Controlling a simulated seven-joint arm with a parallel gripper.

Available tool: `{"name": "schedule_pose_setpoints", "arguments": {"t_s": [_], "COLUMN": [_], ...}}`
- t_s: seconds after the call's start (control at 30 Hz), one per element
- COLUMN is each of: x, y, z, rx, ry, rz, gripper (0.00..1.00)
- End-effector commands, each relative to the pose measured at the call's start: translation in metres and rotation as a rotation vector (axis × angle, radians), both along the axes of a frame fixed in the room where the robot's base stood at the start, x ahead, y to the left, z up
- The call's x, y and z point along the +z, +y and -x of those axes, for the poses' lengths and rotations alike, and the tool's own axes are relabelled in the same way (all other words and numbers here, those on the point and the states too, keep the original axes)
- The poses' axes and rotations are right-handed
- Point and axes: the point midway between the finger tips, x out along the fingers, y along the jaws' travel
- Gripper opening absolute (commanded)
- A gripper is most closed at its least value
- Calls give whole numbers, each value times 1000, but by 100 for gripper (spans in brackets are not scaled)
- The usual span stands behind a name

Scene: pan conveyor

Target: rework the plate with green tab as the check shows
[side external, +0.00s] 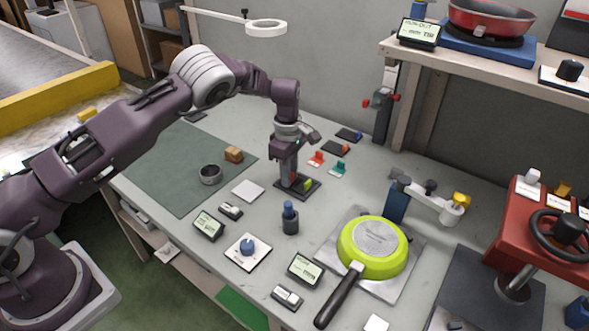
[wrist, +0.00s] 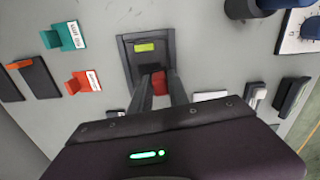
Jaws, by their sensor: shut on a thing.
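A dark plate (side external: 310,184) with a yellow-green tab lies flat on the bench. In the wrist view the same plate (wrist: 129,60) shows its tab (wrist: 146,47) beyond my fingers. My gripper (side external: 289,174) points straight down over the plate. It is shut on a small red block (wrist: 159,83) that stands at the plate's near part. I cannot tell whether the block is fixed to the plate. The fingers hide part of the plate and block. A teal stand (side external: 338,169) and a red stand (side external: 316,158), both with white labels, stand beside the plate.
Dark plates with an orange tab (side external: 336,148) and a blue tab (side external: 349,135) lie behind.

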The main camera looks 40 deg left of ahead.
Motion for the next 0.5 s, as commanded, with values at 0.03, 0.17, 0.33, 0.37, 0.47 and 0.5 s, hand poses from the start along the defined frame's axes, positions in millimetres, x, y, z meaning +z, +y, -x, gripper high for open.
{"name": "schedule_pose_setpoints", "arguments": {"t_s": [0.03, 0.17, 0.33, 0.37, 0.47, 0.5], "x": [0, 2, 26, 28, 37, 41], "y": [-1, -1, -1, -1, -1, -1], "z": [6, 16, 15, 14, 14, 14], "rx": [0, -4, -4, -4, -4, -4], "ry": [3, 2, 1, 0, 0, 0], "rz": [1, 0, 0, 0, 0, 1], "gripper": [0, 0, 0, 0, 0, 0]}}
